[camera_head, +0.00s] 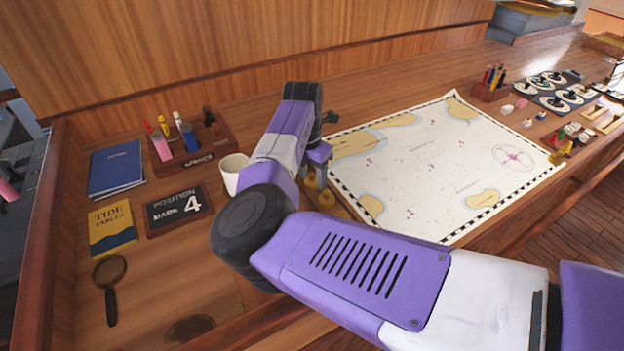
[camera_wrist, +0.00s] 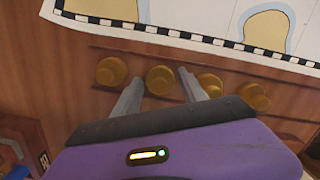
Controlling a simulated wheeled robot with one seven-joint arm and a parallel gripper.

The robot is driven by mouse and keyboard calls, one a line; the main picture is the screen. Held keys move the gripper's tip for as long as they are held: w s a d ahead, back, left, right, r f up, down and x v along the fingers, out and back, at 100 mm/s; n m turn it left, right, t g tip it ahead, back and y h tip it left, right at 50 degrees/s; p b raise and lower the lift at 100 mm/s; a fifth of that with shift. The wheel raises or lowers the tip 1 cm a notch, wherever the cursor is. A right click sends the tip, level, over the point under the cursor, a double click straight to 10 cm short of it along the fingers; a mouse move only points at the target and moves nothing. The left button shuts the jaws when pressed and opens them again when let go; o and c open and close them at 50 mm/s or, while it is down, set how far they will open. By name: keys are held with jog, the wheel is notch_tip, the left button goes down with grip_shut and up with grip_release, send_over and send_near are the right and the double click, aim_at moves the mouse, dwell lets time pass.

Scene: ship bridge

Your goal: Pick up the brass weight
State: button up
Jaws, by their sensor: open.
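Several round brass weights stand in a row on the wooden desk beside the chart's edge. In the wrist view they are a left one (camera_wrist: 111,70), a second one (camera_wrist: 160,82), a third one (camera_wrist: 210,86) and a right one (camera_wrist: 254,97). My gripper (camera_wrist: 160,74) is open, with its two grey fingers on either side of the second weight in the picture. I cannot tell how far above the desk the fingertips are. In the head view my gripper (camera_head: 317,160) points down over the row, and brass weights (camera_head: 326,198) show partly behind my arm.
The chart (camera_head: 430,165) lies flat right of the row. A white mug (camera_head: 233,172) stands close left of my arm. A wooden pen holder (camera_head: 195,150), blue book (camera_head: 115,168), Tide Tables booklet (camera_head: 112,228) and magnifying glass (camera_head: 109,272) are farther left.

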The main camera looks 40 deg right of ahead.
grip_shut()
jog(key=shift+r, duration=0.15)
